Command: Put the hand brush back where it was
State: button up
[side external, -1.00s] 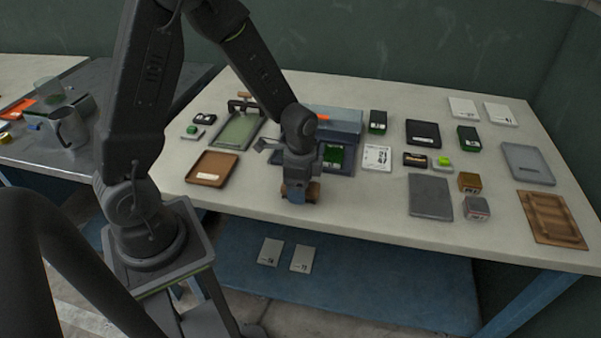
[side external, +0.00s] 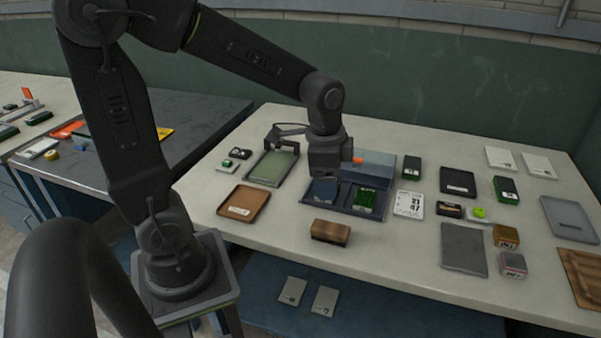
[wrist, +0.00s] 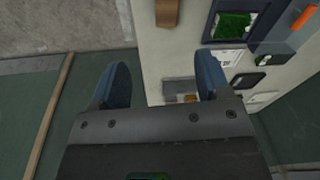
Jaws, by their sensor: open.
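A brown wooden block-shaped thing, which looks like the hand brush (side external: 331,232), lies on the pale table near its front edge. Part of it also shows at the top of the wrist view (wrist: 167,12). My gripper (side external: 325,190) is above and behind it, over the blue open case (side external: 343,208), and apart from the brush. In the wrist view my gripper (wrist: 162,78) has its two blue fingers spread wide with nothing between them.
A brown tray (side external: 243,202) lies left of the brush, and a green-topped tray (side external: 273,166) lies behind that. A white number card (side external: 409,204) and a grey slab (side external: 463,250) lie to the right. Bare tabletop surrounds the brush.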

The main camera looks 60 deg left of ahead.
jog(key=s+d+r+n+t, duration=0.3)
jog(key=s+r+n, duration=0.3)
jog(key=s, duration=0.4)
jog(key=shift+s+d+r+n+t, duration=0.2)
jog(key=shift+d+r+n+t, duration=0.15)
jog(key=shift+r+t, duration=0.2)
